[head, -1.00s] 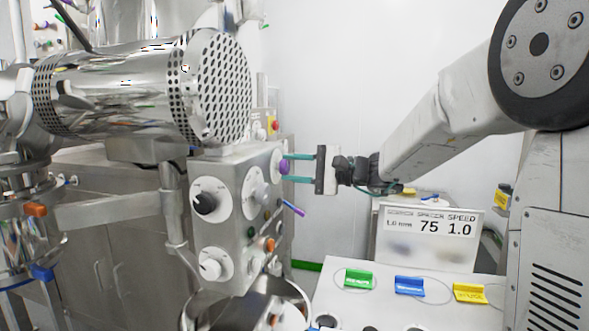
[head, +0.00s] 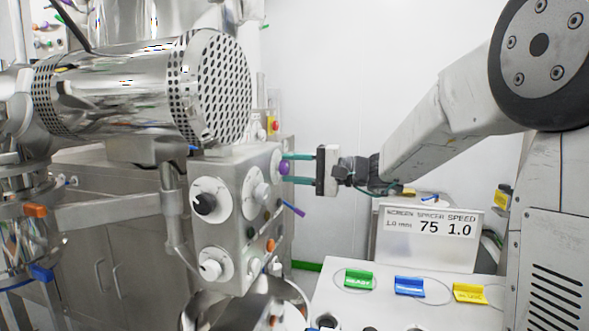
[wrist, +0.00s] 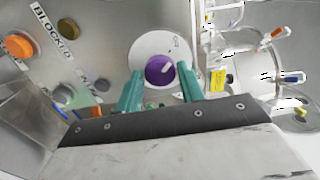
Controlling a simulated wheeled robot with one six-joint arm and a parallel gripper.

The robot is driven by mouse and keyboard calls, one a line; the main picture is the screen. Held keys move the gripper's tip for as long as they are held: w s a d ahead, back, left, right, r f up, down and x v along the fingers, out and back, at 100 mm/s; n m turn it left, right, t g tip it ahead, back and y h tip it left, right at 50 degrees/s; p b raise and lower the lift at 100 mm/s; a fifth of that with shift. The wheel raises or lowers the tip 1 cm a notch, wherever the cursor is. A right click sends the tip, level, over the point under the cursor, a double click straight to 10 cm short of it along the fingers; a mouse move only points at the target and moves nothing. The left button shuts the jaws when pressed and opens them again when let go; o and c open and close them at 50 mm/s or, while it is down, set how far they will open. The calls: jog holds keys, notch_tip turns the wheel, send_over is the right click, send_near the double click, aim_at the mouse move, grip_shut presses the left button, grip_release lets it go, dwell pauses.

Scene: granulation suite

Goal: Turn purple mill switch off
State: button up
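The purple mill switch (wrist: 160,70) is a round knob with a pale pointer mark, set on a white round plate (wrist: 143,47) on the steel control panel. In the head view the purple switch (head: 284,168) shows on the panel's right face. My gripper (head: 285,169) reaches it from the right with two teal fingers, one above and one below the knob. In the wrist view my gripper (wrist: 160,82) has its fingers apart on either side of the purple knob. I cannot tell whether they touch it.
The panel carries other knobs, including a black one (head: 204,203), a white one (head: 210,269) and an orange one (wrist: 19,46). A perforated steel cylinder (head: 222,88) sits above the panel. A table with green (head: 358,280), blue and yellow tags stands at lower right.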

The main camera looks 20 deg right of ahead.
jog(key=shift+o, duration=1.2)
jog(key=v, duration=0.8)
